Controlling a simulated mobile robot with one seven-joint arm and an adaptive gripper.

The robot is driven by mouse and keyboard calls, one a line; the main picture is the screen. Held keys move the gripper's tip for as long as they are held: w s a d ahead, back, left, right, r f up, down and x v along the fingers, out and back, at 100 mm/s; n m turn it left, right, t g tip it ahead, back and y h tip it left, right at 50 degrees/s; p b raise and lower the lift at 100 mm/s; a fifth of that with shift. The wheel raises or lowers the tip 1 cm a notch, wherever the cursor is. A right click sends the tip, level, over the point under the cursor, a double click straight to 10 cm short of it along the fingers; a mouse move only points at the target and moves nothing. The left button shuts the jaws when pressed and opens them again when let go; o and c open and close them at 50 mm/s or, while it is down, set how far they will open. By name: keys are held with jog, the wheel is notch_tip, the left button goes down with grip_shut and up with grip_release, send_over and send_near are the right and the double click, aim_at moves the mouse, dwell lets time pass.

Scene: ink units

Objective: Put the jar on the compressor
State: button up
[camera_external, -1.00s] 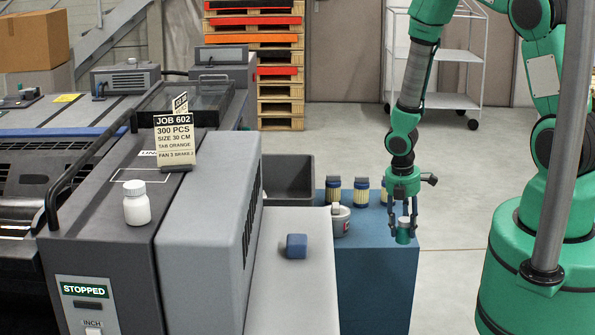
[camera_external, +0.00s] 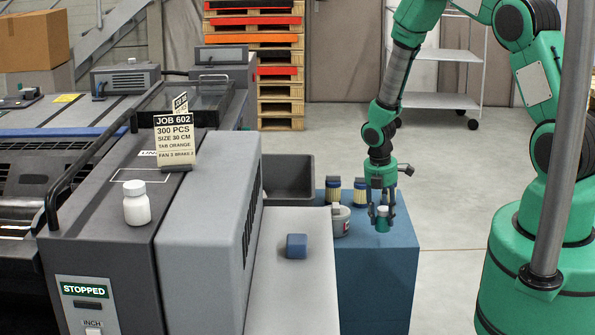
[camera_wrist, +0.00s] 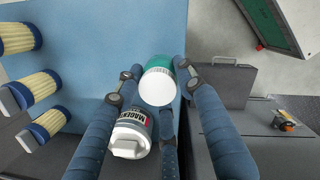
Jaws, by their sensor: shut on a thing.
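My gripper (camera_external: 382,218) is shut on a small green jar with a white top (camera_external: 383,222), above the right part of the blue cabinet top. In the wrist view the jar (camera_wrist: 158,84) is between my fingers (camera_wrist: 160,88), its white round end facing the camera. A white tub labelled MAGENTA (camera_wrist: 130,132) is close beside my left finger there. It also stands on the cabinet in the external view (camera_external: 341,222). I cannot tell for sure which unit is the compressor; a grey boxy unit (camera_external: 127,77) sits on the machine at the back left.
Yellow-and-blue cylinders (camera_wrist: 32,88) stand on the blue cabinet (camera_external: 372,285). A blue block (camera_external: 296,246) lies on the pale surface to the left. A grey bin (camera_external: 289,180) is behind it. A white bottle (camera_external: 136,204) and a job card (camera_external: 174,140) stand on the machine.

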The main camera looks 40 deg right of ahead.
jog(key=w, duration=0.1)
jog(key=w+d, duration=0.1)
jog(key=w, duration=0.3)
jog(key=shift+w+d+f+b, duration=0.1)
jog(key=shift+d+f+b, duration=0.15)
jog(key=shift+b, duration=0.1)
jog(key=shift+f+b, duration=0.6)
jog(key=shift+f, duration=1.1)
jog(key=shift+f, duration=0.15)
jog(key=o, duration=1.2)
notch_tip(320, 180, up, 12)
jog(key=a+p, duration=0.1)
jog(key=p, duration=0.2)
jog(key=shift+a, duration=0.4)
